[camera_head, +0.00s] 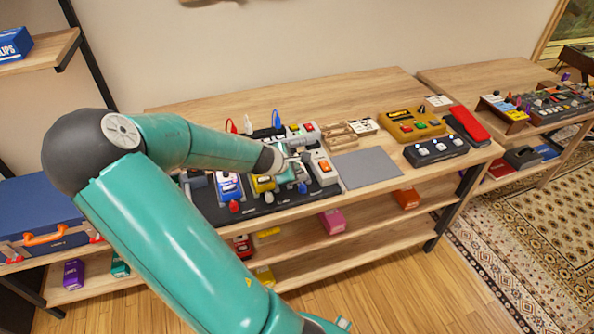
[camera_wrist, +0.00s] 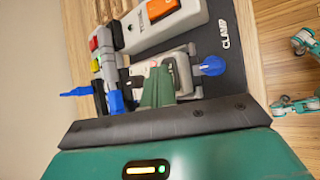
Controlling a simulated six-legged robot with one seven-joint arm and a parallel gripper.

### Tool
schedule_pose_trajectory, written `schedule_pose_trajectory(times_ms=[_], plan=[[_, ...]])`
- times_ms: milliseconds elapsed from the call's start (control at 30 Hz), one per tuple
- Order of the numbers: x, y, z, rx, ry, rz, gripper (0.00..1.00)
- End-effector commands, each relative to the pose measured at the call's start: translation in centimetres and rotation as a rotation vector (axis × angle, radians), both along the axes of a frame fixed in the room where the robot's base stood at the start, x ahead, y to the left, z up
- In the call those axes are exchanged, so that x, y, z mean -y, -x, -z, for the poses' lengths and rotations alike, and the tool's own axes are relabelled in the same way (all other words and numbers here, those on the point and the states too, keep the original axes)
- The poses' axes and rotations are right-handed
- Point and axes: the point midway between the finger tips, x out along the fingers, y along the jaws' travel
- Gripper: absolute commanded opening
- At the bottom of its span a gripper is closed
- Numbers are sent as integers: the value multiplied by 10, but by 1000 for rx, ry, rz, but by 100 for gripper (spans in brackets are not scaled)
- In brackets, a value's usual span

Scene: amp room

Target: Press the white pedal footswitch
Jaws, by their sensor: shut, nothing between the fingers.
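On the dark pedalboard (camera_head: 275,209) there are two light pedals near my gripper. One is a long white pedal with an orange switch (camera_wrist: 166,29); it also shows at the board's right end in the head view (camera_head: 323,168). The other is a smaller pale grey-white pedal (camera_wrist: 178,60) with a blue plug at its end. My gripper (camera_wrist: 157,86) is shut and empty, its green fingertips over the smaller pedal, partly hiding it. I cannot tell whether they touch it. In the head view my gripper (camera_head: 289,170) is small and partly hidden.
A blue-and-white pedal (camera_head: 228,185) and a yellow pedal (camera_head: 262,184) stand left of my gripper. A bare grey mat (camera_head: 370,168) lies to the right. A black multi-switch pedal (camera_head: 436,150) and a yellow unit (camera_head: 411,124) stand beyond it. Blue and red plugs rise behind.

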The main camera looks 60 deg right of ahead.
Motion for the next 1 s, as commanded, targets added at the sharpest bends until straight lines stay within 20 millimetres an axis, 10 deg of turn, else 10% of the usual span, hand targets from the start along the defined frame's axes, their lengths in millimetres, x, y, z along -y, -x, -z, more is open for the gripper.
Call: schedule_pose_trajectory(times_ms=[1000], plan=[[-1, -1, -16, 0, -1, -1, 0]])
